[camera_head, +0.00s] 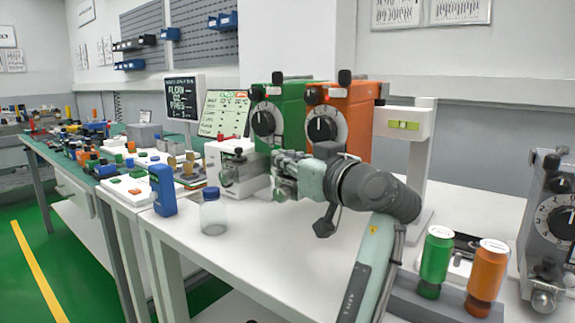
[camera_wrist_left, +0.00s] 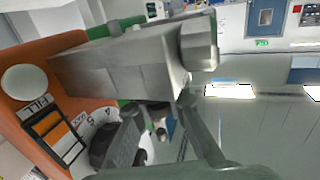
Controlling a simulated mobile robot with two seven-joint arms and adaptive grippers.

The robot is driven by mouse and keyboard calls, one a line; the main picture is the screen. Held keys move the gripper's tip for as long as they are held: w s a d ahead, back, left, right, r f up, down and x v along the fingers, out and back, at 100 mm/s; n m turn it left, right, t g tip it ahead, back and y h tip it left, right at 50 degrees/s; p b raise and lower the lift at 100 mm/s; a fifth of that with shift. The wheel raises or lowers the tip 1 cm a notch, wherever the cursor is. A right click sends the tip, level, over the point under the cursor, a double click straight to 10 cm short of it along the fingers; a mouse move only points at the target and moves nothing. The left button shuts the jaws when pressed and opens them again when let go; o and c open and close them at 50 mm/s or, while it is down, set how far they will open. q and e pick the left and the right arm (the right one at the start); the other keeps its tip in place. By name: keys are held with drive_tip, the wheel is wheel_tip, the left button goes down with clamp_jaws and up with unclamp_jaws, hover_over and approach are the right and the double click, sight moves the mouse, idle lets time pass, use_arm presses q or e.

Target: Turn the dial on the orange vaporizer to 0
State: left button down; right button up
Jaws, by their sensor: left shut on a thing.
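The orange vaporizer (camera_head: 357,120) stands on the white bench, right of a green vaporizer (camera_head: 291,112). Its dial (camera_head: 322,128) has a white numbered ring and a black knob. In the left wrist view the orange vaporizer (camera_wrist_left: 18,118) is at the left edge, with its lettering upside down and part of the dial (camera_wrist_left: 92,126) showing. My left gripper (camera_head: 283,172) is in front of and below the vaporizers. My right gripper is not in view.
A clear bottle with a blue cap (camera_head: 212,214) and a blue device (camera_head: 162,190) stand left on the bench (camera_head: 262,262). A green bottle (camera_head: 435,258), an orange bottle (camera_head: 487,270) and a grey dial unit (camera_head: 550,215) stand right. The front middle of the bench is bare.

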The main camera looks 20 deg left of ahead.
use_arm(q)
drive_tip(key=shift+a+n+g+y, duration=0.15)
drive_tip(key=shift+n+g+y, duration=0.35)
drive_tip(key=shift+g, duration=0.2)
drive_tip(key=shift+a+n+g+y, duration=0.15)
drive_tip(key=shift+n+g+y, duration=0.25)
drive_tip(key=shift+n+g, duration=0.25)
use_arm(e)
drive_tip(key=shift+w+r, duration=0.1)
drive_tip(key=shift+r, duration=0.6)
use_arm(q)
drive_tip(key=shift+g, duration=0.25)
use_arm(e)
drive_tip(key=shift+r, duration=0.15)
use_arm(q)
drive_tip(key=c, duration=1.6)
unclamp_jaws()
drive_tip(key=shift+a, duration=0.1)
drive_tip(key=shift+c, duration=0.2)
drive_tip(key=v, duration=1.2)
